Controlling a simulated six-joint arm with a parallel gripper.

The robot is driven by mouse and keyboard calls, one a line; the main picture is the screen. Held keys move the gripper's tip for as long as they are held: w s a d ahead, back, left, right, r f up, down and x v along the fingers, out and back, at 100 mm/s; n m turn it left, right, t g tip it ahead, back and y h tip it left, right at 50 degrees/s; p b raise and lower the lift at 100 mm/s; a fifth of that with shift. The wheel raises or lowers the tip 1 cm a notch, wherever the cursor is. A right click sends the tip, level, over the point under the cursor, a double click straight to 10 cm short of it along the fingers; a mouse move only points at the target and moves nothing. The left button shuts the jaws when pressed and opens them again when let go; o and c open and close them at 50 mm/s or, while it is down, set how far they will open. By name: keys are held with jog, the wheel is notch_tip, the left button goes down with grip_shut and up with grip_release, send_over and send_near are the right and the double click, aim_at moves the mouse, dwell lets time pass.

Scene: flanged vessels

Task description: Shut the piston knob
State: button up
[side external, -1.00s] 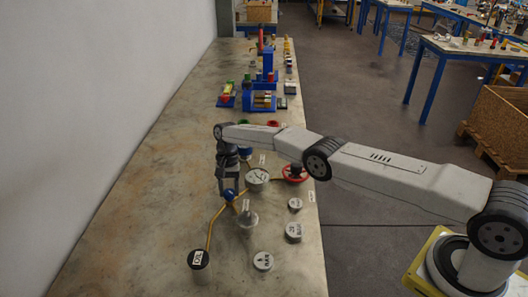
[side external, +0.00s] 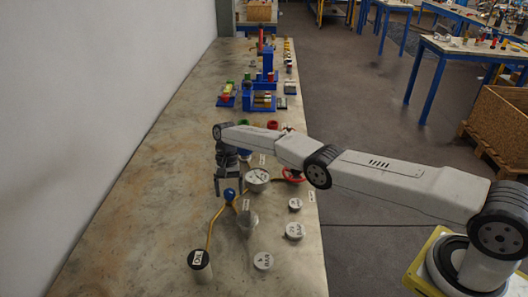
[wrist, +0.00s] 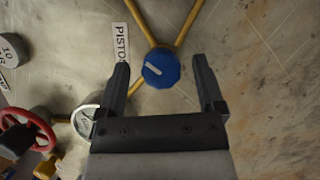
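The piston knob is a blue round knob (wrist: 160,68) with a white pointer bar, on a junction of yellow pipes. A label reading "PISTO…" (wrist: 121,43) lies beside it. In the side view the knob (side external: 230,195) shows just in front of my gripper. My gripper (wrist: 164,88) is open and empty, with a finger on either side of the knob in the wrist view and gaps on both sides. The side view also shows my gripper (side external: 229,190) with its fingers apart.
A pressure gauge (side external: 257,177) and a red handwheel (side external: 293,174) stand to the right of the knob. The bench on the left is bare.

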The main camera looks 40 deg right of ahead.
jog(key=shift+w+m, duration=0.1)
jog(key=shift+m, duration=0.4)
dwell(0.4)
jog(key=shift+m+t+y, duration=0.3)
jog(key=shift+m+y, duration=0.1)
jog(key=shift+m, duration=0.3)
jog(key=shift+m+t+y, duration=0.3)
jog(key=shift+m+t, duration=0.1)
jog(key=shift+m, duration=0.9)
jog(key=m+t, duration=0.1)
jog(key=m, duration=0.1)
jog(key=m+t, duration=0.1)
jog(key=m, duration=0.2)
jog(key=shift+s+y, duration=0.2)
jog(key=shift+y, duration=0.1)
jog(key=v, duration=0.8)
jog(key=s+d+r+n+h, duration=0.1)
jog(key=s+r+n, duration=0.2)
jog(key=s+n, duration=0.2)
jog(key=s+d+r+n+t+h, duration=0.1)
jog(key=s+d+r+n, duration=0.1)
jog(key=s, duration=1)
jog(key=s+d+r+n+t+h, duration=0.1)
jog(key=s+r+n+h, duration=0.1)
jog(key=s+r+n, duration=0.3)
jog(key=shift+s+d+n, duration=0.35)
jog(key=shift+s+n, duration=0.95)
jog(key=shift+s, duration=0.35)
jog(key=shift+r, duration=0.1)
